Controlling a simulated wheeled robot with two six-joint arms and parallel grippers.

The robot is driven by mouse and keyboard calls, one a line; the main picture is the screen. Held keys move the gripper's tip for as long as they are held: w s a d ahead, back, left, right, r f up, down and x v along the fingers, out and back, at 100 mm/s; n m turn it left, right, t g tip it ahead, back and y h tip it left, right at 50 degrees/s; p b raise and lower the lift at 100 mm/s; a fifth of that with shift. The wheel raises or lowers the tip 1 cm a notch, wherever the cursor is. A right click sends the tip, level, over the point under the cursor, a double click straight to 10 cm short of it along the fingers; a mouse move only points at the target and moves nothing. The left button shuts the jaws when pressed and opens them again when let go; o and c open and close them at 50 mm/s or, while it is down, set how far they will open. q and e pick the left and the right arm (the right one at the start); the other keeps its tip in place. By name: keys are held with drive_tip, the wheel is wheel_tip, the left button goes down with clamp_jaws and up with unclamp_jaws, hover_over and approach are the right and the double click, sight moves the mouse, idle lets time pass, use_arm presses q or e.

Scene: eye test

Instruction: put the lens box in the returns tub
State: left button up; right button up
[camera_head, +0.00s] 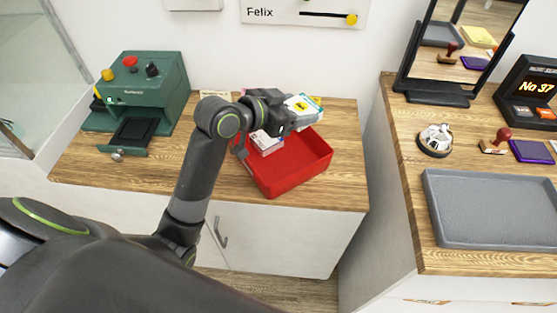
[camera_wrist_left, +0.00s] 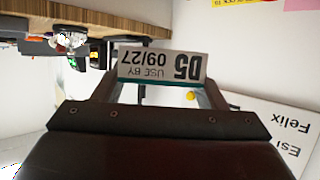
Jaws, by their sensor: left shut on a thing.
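My left gripper (camera_head: 287,120) is shut on a white box with teal and yellow print, which I take for the lens box (camera_head: 304,106). It holds the box in the air, and in the picture the box overlaps the far edge of the red tub (camera_head: 300,165). In the left wrist view the box's end (camera_wrist_left: 162,66) sits between the fingers, its label reading "D5 USE BY 09/27" upside down. Another box, white and pink (camera_head: 266,142), lies in the tub at its far left. My right gripper is not in view.
A green machine (camera_head: 150,85) with an open drawer stands left on the wooden counter. A second counter on the right holds a mirror (camera_head: 455,45), a grey tray (camera_head: 490,205), a stamp (camera_head: 497,140) and a number display (camera_head: 535,90). A gap separates the counters.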

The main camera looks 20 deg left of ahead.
use_arm(q)
drive_tip(key=m+b, duration=0.1)
hover_over(291, 165)
wheel_tip(291, 165, down, 9)
drive_tip(key=shift+h, duration=0.5)
drive_tip(key=shift+w+f, duration=0.1)
drive_tip(key=shift+f, duration=2.05)
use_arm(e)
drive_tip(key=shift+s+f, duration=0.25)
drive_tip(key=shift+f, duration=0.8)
